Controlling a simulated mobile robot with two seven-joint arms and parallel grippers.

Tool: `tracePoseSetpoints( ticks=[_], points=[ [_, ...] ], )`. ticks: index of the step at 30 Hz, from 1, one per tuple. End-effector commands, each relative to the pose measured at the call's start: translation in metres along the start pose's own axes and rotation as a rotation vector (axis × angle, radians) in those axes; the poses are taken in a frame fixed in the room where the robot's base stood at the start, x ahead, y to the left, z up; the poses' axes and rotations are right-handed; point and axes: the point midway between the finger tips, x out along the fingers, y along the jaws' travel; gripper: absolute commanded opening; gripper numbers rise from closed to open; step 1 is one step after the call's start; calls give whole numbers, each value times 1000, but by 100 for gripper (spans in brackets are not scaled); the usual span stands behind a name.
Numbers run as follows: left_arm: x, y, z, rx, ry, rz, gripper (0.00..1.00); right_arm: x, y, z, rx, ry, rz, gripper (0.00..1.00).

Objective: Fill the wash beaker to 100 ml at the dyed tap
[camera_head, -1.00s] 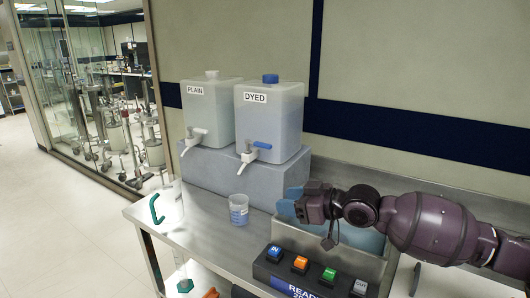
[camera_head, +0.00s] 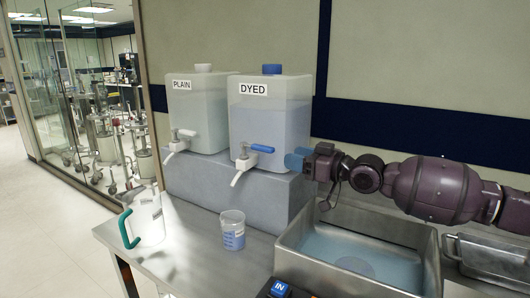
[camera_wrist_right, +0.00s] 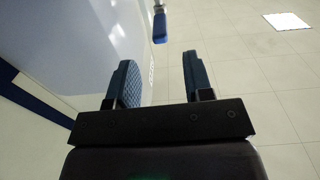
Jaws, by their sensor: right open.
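The dyed tank (camera_head: 270,125), translucent with a blue cap and "DYED" label, stands on a grey block. Its tap has a blue lever (camera_head: 260,149) and a white spout (camera_head: 240,170). A small clear beaker (camera_head: 232,228) stands upright on the bench in front of the block, apart from the spout. Its lower part looks blue; I cannot tell liquid from markings. My right gripper (camera_head: 293,161) is open and empty, just right of the lever. In the right wrist view its fingers (camera_wrist_right: 162,80) are apart, with the blue lever (camera_wrist_right: 160,27) ahead of them. My left gripper is out of view.
The plain tank (camera_head: 197,115) stands left of the dyed one. A clear jug with a green handle (camera_head: 127,229) stands at the bench's left. A metal sink (camera_head: 428,262) holding bluish water lies below my right arm. A blue "IN" button (camera_head: 279,289) is at the front.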

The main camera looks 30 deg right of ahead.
Motion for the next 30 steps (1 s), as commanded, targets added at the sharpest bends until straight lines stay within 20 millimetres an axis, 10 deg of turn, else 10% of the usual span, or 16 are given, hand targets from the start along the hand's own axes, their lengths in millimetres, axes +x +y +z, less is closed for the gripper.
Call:
tracePoseSetpoints(
  ticks=[18,30],
  points=[
    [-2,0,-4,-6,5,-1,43,79,-1,0,1,1,-2,47],
    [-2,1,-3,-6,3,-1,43,94,-1,1,0,-3,-1,47]
  ],
)
